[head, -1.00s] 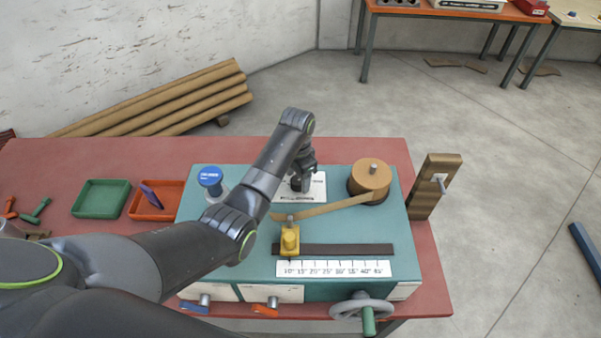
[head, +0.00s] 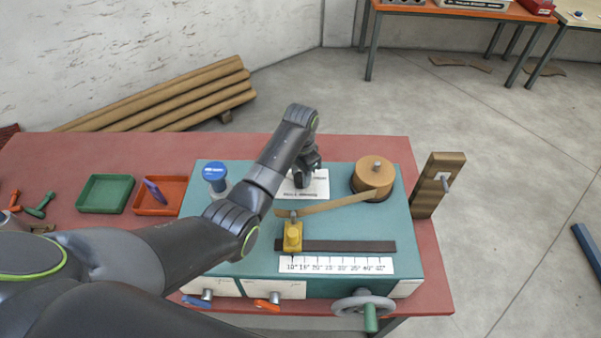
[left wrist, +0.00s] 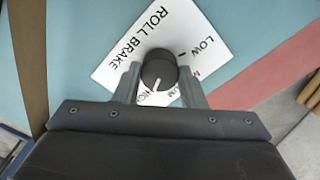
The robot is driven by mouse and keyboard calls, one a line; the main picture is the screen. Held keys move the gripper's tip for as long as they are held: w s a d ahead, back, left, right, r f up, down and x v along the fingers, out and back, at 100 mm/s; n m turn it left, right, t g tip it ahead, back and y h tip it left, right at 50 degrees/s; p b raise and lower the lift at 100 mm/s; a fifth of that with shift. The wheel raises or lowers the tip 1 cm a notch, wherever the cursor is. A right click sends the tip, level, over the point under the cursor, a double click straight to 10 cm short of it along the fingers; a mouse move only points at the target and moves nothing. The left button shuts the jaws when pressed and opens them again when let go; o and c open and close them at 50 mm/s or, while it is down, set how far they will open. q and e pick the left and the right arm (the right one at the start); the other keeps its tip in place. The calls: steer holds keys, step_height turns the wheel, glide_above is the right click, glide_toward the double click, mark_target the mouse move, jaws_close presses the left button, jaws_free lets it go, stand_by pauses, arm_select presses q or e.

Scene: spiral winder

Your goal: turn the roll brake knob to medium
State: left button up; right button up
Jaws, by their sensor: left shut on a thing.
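The roll brake knob (left wrist: 158,68) is round and black, on a white label plate (left wrist: 125,50) reading ROLL BRAKE. Its white pointer line faces the lower edge of the left wrist view, towards the partly covered word HIGH. LOW is readable at the knob's right; the word between is mostly hidden by a finger. My left gripper (left wrist: 158,85) has a finger on each side of the knob and is shut on it. In the head view the gripper (head: 305,178) is over the plate (head: 318,186) and hides the knob. My right gripper is not in view.
The teal winder box (head: 225,255) stands on a red table (head: 60,160). Right of the gripper is a brown roll (head: 372,178) with a strip running to a yellow slider (head: 292,236). A blue-topped post (head: 215,172), green tray (head: 105,194) and orange tray (head: 172,207) are left.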

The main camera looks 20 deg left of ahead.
arm_select(q)
steer(key=n, duration=0.6)
steer(key=shift+n, duration=0.4)
steer(key=n, duration=0.5)
steer(key=shift+r+n, duration=0.1)
steer(key=shift+n, duration=0.3)
steer(key=o, duration=1)
steer(key=shift+w, duration=0.1)
